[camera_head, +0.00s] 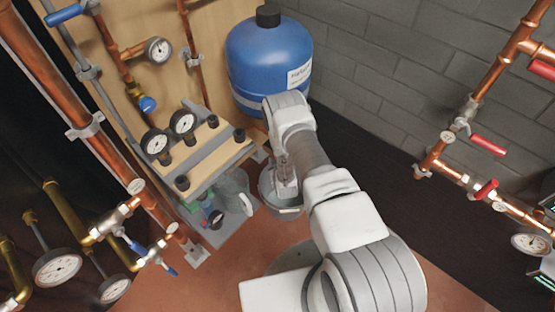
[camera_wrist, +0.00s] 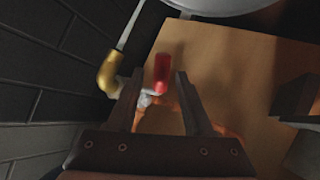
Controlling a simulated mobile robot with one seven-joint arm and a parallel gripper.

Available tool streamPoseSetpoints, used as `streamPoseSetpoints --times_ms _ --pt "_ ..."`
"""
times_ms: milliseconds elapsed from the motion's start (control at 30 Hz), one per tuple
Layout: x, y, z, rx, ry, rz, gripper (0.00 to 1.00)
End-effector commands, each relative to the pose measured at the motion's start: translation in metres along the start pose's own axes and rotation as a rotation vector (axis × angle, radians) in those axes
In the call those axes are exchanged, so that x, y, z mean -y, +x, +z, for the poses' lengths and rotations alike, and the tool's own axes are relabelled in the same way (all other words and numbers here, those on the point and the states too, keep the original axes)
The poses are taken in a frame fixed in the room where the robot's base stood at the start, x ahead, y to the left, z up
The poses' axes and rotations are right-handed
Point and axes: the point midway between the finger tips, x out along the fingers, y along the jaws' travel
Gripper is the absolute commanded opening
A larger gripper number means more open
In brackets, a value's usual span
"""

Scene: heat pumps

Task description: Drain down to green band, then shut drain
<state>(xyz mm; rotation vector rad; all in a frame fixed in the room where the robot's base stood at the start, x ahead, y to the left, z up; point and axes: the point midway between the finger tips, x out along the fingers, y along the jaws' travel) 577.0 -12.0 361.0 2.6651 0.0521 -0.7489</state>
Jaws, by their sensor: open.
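My gripper (camera_wrist: 158,74) is open, with its two fingers on either side of a red lever handle (camera_wrist: 162,72) in the wrist view. I cannot tell whether the fingers touch it. The handle sits on a small metal valve (camera_wrist: 146,98) beside a brass elbow (camera_wrist: 108,76). In the head view my gripper (camera_head: 287,190) points down over a grey bucket (camera_head: 290,210), below the blue tank (camera_head: 268,62); the valve there is hidden by my arm. A pressure gauge (camera_head: 158,50) hangs on the copper pipe left of the tank. Its green band is too small to make out.
Copper pipes with red levers (camera_head: 488,145) run at right. More gauges (camera_head: 57,266) and blue-handled valves are at lower left.

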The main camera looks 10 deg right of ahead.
Motion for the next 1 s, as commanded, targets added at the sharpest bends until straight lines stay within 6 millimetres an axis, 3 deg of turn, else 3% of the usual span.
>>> streamPoseSetpoints --times_ms 233,700,1000 --pt "-0.001 -0.023 -0.002 0.003 0.0 -0.001 0.51" --pt "0.0 -0.134 -0.002 0.004 -0.001 -0.003 0.51" --pt "0.0 -0.171 -0.001 0.001 0.0 0.0 0.51"
